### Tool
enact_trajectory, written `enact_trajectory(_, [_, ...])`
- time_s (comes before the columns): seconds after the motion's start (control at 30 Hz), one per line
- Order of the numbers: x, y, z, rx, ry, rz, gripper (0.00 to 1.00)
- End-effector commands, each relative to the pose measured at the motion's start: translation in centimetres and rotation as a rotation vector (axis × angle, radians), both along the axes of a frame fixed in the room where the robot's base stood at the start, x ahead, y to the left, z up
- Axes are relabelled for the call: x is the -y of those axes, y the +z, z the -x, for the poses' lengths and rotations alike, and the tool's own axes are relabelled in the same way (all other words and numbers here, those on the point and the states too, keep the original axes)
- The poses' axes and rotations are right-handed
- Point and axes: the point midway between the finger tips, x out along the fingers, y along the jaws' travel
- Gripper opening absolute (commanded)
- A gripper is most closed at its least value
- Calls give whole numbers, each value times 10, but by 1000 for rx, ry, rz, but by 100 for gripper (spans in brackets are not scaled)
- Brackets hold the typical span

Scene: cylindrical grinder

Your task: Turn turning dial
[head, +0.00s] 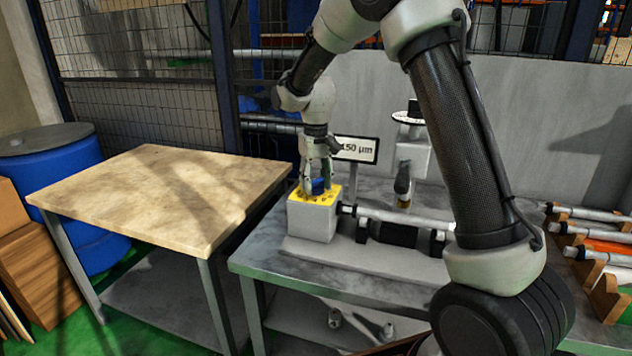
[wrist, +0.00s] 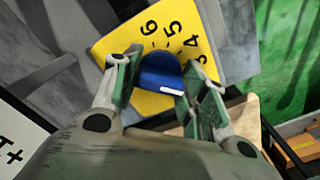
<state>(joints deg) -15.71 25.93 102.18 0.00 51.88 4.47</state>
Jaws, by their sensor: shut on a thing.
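The turning dial is a blue knob (wrist: 160,72) with a white pointer mark, set on a yellow numbered plate (wrist: 118,48). In the wrist view the numbers 6, 5 and 4 show above the knob, and the white mark lies towards the lower right. In the head view the yellow plate (head: 329,198) tops a grey block, and the blue knob (head: 318,186) shows between my fingers. My gripper (head: 317,184) points down at the knob. In the wrist view my gripper (wrist: 155,78) has a finger on either side of the knob and is shut on it.
The grey block (head: 311,222) stands at the left end of a metal workbench (head: 262,262). A sign reading "150 µm" (head: 358,150) stands behind it. A shaft (head: 405,220) runs right from the block. A wooden-topped table (head: 160,195) is to the left, beside a blue barrel (head: 62,180).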

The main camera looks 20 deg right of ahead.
Motion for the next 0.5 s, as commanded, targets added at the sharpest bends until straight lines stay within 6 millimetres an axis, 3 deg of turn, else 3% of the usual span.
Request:
enact_trajectory(0.27, [0, 0, 0, 0, 44, 0, 19])
enact_trajectory(0.5, [0, 0, 0, 0, 185, 0, 19])
